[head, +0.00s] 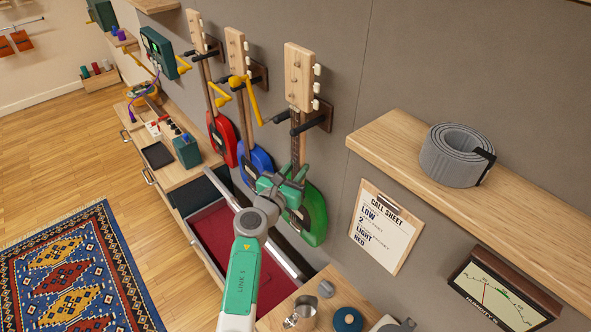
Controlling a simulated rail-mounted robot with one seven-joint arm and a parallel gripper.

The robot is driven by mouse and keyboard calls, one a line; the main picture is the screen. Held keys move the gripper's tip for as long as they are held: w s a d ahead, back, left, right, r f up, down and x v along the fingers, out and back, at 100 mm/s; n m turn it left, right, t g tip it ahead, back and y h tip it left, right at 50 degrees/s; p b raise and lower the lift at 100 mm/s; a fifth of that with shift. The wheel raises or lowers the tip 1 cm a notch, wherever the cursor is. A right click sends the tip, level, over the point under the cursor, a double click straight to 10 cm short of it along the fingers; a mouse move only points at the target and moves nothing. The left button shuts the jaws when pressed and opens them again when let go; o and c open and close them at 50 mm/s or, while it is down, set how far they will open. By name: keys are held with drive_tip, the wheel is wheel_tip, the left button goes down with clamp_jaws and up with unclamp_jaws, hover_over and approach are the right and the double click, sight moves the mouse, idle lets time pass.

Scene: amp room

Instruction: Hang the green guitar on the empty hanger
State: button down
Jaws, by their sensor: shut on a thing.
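The green guitar (315,214) is upright near the wall at the right end of the row. Its pale headstock (299,78) is above the dark prongs of the right-hand hanger (319,117), and its neck appears to pass between them. I cannot tell whether the headstock rests on the prongs. My gripper (297,177) is shut on the guitar at the lower neck, just above the body. My wrist hides part of the body's left side and the exact grip.
A red guitar (227,141) and a blue guitar (261,162) hang close on the left, with yellow arms (255,99) at their hangers. An open red-lined drawer (222,238) lies below. A shelf (400,140) with a grey coiled strap (456,156) projects at right.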

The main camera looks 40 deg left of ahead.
drive_tip(key=shift+a, duration=0.1)
idle(0.5)
drive_tip(key=shift+f+b, duration=1.15)
drive_tip(key=shift+b, duration=0.05)
drive_tip(key=c, duration=1.1)
unclamp_jaws()
drive_tip(key=shift+w, duration=0.1)
drive_tip(key=s, duration=0.2)
drive_tip(key=s+d+p, duration=0.1)
drive_tip(key=s, duration=0.2)
drive_tip(key=s+p, duration=0.1)
drive_tip(key=s, duration=0.2)
drive_tip(key=shift+d, duration=0.2)
drive_tip(key=shift+w, duration=0.1)
